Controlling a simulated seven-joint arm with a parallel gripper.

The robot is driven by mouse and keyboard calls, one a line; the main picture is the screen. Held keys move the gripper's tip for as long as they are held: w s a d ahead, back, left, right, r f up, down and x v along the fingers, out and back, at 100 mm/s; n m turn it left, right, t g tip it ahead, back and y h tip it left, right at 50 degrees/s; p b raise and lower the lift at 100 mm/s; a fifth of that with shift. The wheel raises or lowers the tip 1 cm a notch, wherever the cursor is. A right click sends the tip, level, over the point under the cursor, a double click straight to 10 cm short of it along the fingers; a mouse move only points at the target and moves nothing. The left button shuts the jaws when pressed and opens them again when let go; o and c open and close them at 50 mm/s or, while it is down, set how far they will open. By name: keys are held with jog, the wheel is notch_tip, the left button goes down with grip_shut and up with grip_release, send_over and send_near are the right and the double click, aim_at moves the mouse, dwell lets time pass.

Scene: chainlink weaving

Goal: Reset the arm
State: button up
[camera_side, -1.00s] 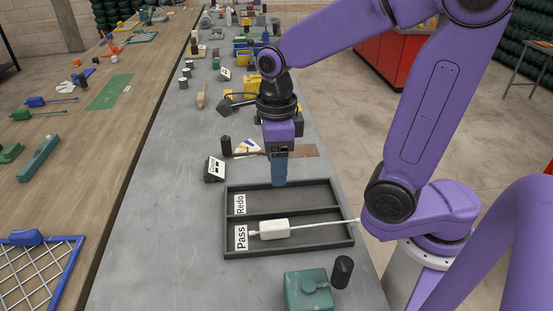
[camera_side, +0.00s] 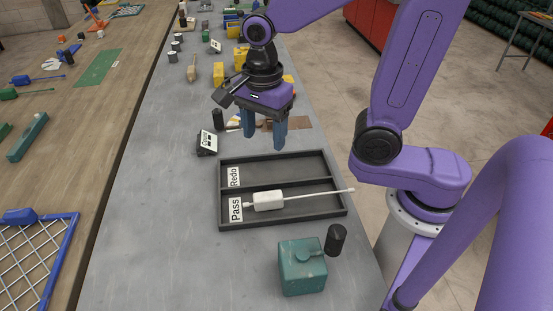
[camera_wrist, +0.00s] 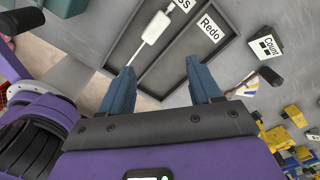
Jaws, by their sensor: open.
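My gripper (camera_side: 265,140) is open and empty, with its two blue fingers pointing down above the bench, just behind the Redo side of the black tray (camera_side: 283,225). The fingers also show in the wrist view (camera_wrist: 164,88), spread apart with nothing between them. A white tool with a thick handle and a thin rod (camera_side: 268,201) lies in the tray's Pass compartment, its rod tip resting at the right rim. It also shows in the wrist view (camera_wrist: 157,28). The Redo compartment is empty.
A teal container (camera_side: 303,266) and a black cylinder (camera_side: 336,240) stand in front of the tray. A small Count sign (camera_side: 206,143) and another black cylinder (camera_side: 218,119) stand left of my gripper. Yellow blocks and clutter fill the bench behind.

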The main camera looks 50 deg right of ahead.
jog(key=s+d+n, duration=0.3)
jog(key=s+n, duration=0.4)
jog(key=n, duration=0.7)
jog(key=s+d+f+n, duration=0.1)
jog(key=s+d+n, duration=0.3)
jog(key=s+n, duration=0.4)
jog(key=shift+s+d+f+n, duration=0.15)
jog(key=shift+s+d+n, duration=0.05)
jog(key=shift+n, duration=3.6)
